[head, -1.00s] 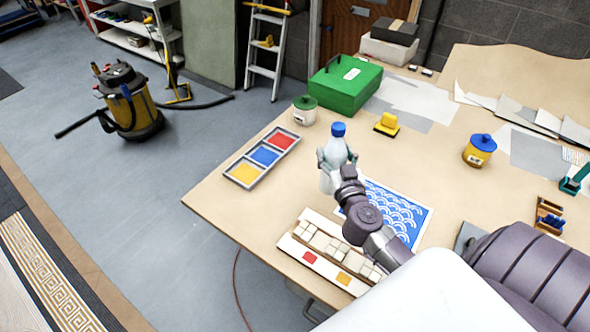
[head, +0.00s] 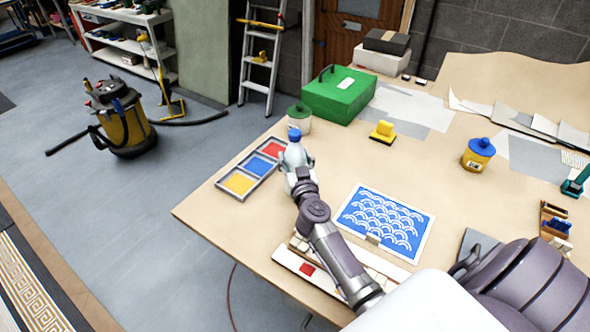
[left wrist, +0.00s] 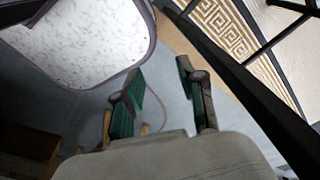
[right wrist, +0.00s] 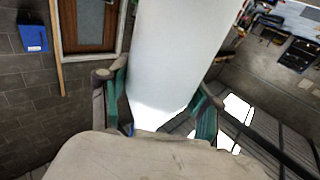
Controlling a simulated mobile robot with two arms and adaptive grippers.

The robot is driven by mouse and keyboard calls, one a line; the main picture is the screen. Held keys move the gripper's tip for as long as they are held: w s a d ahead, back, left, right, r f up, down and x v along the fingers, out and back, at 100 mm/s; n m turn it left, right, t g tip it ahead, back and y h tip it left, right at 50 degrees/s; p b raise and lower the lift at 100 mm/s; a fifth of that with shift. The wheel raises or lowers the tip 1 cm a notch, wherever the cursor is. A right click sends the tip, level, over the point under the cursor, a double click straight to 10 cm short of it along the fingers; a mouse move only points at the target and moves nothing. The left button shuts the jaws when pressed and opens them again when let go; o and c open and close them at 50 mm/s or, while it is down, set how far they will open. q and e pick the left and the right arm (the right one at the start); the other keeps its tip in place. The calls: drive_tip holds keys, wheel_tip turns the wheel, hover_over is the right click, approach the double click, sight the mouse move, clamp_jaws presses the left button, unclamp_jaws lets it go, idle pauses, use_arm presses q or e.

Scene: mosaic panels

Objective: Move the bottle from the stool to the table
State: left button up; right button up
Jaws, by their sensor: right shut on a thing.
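The bottle, pale with a blue cap (head: 295,135), is in my right gripper (head: 298,172) over the left part of the table (head: 350,160), beside the coloured tray. It looks upright. I cannot tell whether its base touches the table; the gripper and arm hide its lower part. In the right wrist view, the bottle's white body (right wrist: 180,60) stands between the fingers. My left gripper (left wrist: 165,88) shows only in the left wrist view, with its fingers apart and nothing between them. I cannot pick out the stool for certain.
A tray of yellow, blue and red tiles (head: 240,184) lies close left of the bottle. A green-lidded jar (head: 299,118) and green box (head: 342,95) stand behind. A blue patterned panel (head: 385,220) lies right of my arm.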

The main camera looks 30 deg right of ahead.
wheel_tip(320, 180, down, 3)
drive_tip(key=shift+w+r+b, duration=0.1)
drive_tip(key=shift+b, duration=0.65)
drive_tip(key=o, duration=1.1)
drive_tip(key=shift+c, duration=0.2)
drive_tip(key=o, duration=0.4)
use_arm(q)
drive_tip(key=s+f, duration=0.1)
drive_tip(key=s+a+f, duration=0.1)
drive_tip(key=shift+f, duration=0.3)
use_arm(e)
drive_tip(key=shift+f, duration=0.2)
